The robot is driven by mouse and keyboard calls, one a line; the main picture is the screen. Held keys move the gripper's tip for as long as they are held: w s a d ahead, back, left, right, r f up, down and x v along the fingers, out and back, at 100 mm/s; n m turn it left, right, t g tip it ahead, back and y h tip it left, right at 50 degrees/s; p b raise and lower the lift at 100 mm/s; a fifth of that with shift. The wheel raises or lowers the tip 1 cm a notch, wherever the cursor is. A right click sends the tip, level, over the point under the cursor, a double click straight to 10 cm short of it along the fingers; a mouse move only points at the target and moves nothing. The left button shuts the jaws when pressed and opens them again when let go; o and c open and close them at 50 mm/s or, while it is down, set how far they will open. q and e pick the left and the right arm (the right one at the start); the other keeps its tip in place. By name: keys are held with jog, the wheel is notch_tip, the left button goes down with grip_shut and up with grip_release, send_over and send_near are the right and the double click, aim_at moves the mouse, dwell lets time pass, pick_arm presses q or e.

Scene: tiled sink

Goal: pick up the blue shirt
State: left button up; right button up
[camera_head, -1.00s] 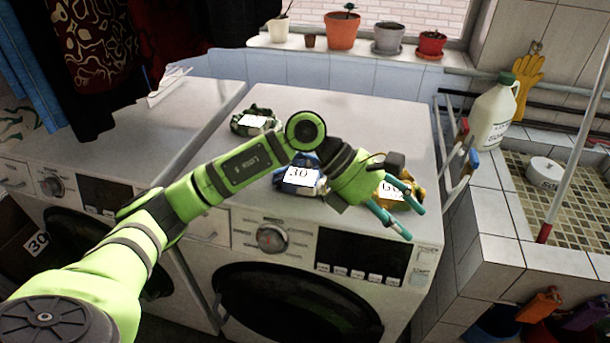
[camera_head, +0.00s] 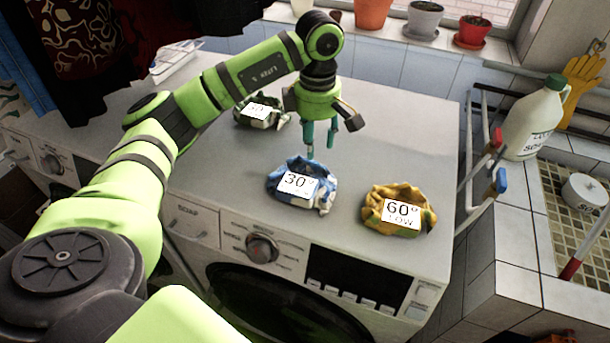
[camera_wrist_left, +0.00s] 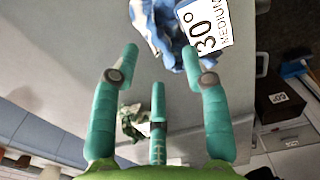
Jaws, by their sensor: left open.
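The blue shirt (camera_head: 322,193) is a crumpled blue-and-white bundle with a white "30°" label, lying on top of the right-hand washing machine. It also shows at the top of the left wrist view (camera_wrist_left: 165,30), partly cut off by the frame edge. My left gripper (camera_head: 318,148) points down above the machine top, just behind the shirt in the head view. Its teal fingers are apart and empty. In the left wrist view the gripper (camera_wrist_left: 160,70) has its fingers spread, with the shirt beyond the fingertips. My right gripper does not show.
A green bundle (camera_head: 262,112) lies behind left, near my left arm. Plant pots (camera_head: 423,20) line the sill. A white jug (camera_head: 533,122) and rack stand at right. The machine top between bundles is clear.

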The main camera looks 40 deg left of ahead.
aim_at(303, 178)
pick_arm(q)
notch_tip(303, 178, down, 2)
jog(key=shift+f+p, duration=0.1)
jog(key=shift+p, duration=0.9)
jog(key=shift+w+f, duration=0.25)
jog(key=shift+f, duration=1.05)
grip_shut()
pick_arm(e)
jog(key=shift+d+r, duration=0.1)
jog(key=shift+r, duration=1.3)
